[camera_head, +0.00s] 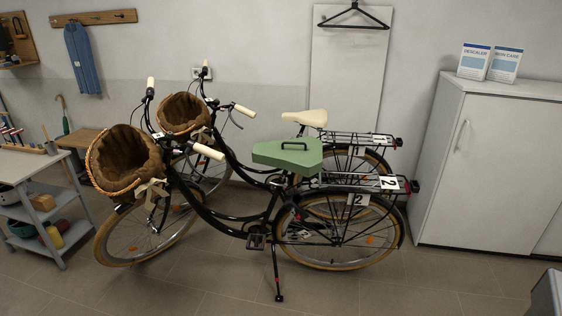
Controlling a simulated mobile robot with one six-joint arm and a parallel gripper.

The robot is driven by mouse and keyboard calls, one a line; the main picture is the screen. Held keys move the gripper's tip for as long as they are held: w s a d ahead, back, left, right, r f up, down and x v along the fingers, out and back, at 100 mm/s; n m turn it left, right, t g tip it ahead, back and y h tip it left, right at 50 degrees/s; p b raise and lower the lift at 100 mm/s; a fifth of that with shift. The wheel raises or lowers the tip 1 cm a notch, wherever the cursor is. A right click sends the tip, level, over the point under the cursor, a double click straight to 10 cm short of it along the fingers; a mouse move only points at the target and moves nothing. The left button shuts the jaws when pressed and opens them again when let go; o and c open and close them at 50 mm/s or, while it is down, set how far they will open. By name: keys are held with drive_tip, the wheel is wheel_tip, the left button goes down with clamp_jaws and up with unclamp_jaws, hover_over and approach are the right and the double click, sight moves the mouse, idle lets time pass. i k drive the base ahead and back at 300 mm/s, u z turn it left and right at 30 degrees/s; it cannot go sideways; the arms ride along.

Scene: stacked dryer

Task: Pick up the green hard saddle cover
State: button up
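The green hard saddle cover (287,155) sits over the saddle of the nearer bicycle (235,228). It is a flat, roughly triangular shell with a dark handle (296,146) on top. The saddle under it is hidden. The bicycle stands upright on its kickstand and carries a number 2 plate. My gripper is not in view.
A second bicycle with a bare cream saddle (304,118) stands close behind. Both have wicker baskets (124,160) in front. A grey shelf cart (38,190) is at left, a white cabinet (488,165) at right. The tiled floor (200,290) in front is clear.

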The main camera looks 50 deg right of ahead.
sight(303, 156)
drive_tip(key=z, duration=0.2)
drive_tip(key=i, duration=0.85)
drive_tip(key=u, duration=0.1)
